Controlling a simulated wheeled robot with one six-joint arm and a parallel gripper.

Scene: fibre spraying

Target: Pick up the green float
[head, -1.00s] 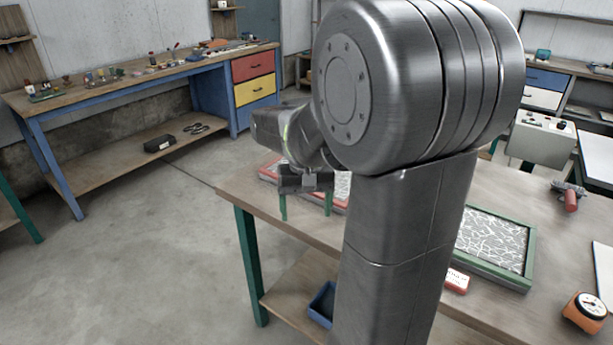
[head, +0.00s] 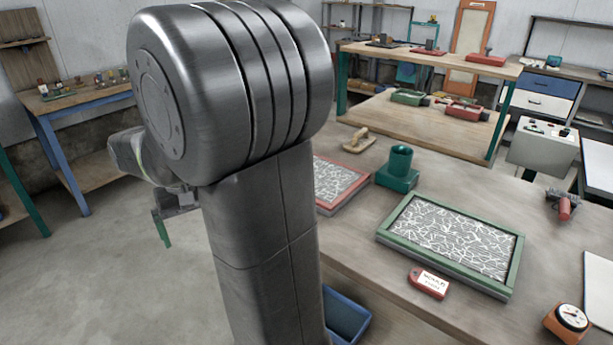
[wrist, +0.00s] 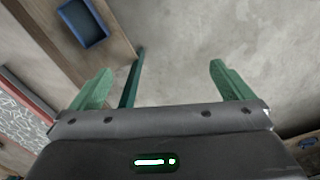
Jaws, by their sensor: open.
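I cannot single out a green float with certainty. A green block with a round cup-like top (head: 398,168) stands on the near table, behind the green-framed panel. A small green item (head: 410,97) lies on the far bench's lower shelf, too small to make out. My gripper (head: 163,228) hangs at the left in the head view, off the table's left side and far from both. In the wrist view my gripper (wrist: 161,72) has its green fingers wide apart, with only floor between them.
The near table (head: 390,255) holds a green-framed panel (head: 448,240), a red-framed panel (head: 336,186), a red tag (head: 429,283), a tan wooden tool (head: 357,140) and an orange gauge (head: 568,321). A blue bin (head: 345,312) sits below. Red items lie on the far bench (head: 430,61).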

